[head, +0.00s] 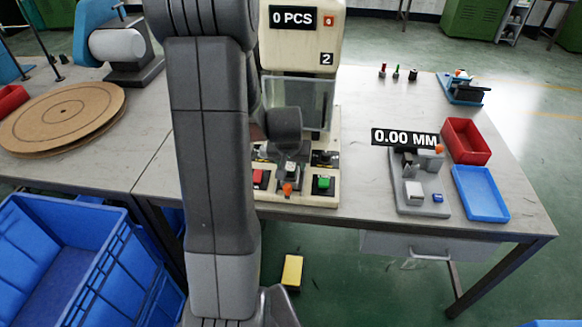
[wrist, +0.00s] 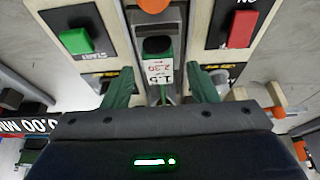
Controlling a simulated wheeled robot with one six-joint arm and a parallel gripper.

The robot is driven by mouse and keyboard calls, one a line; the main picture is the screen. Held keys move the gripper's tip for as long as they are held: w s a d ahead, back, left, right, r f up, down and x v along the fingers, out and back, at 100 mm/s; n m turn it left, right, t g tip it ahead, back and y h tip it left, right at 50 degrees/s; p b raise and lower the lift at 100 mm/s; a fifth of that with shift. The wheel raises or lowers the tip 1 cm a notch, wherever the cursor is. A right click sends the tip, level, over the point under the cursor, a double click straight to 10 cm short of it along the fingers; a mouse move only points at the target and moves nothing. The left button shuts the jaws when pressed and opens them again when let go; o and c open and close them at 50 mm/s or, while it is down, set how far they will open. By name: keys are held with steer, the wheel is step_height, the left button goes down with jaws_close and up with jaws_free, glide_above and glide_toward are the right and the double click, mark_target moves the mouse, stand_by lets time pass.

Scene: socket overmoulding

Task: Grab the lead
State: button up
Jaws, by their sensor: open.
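My gripper (wrist: 160,70) is open, with its two green fingers on either side of a narrow slot in the machine's front. Between the fingers are a dark, green-edged piece (wrist: 157,46) and a white label marked 1.5 (wrist: 160,71). I cannot tell for certain which part is the lead; a thin green line shows below the label. Nothing is visibly clamped. In the head view, the moulding machine (head: 303,50) stands behind my arm, which hides part of it. My wrist is low over the machine's front, and the fingertips are not clear there.
A green START button (wrist: 75,41) and a red button (wrist: 238,29) flank the slot, with an orange knob (head: 287,188) in front. To the right are a gauge reading 0.00 MM (head: 405,138), a red tray (head: 466,140) and a blue tray (head: 480,193). A blue crate (head: 70,250) stands lower left.

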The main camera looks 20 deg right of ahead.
steer(key=shift+f, duration=0.1)
steer(key=c, duration=1.1)
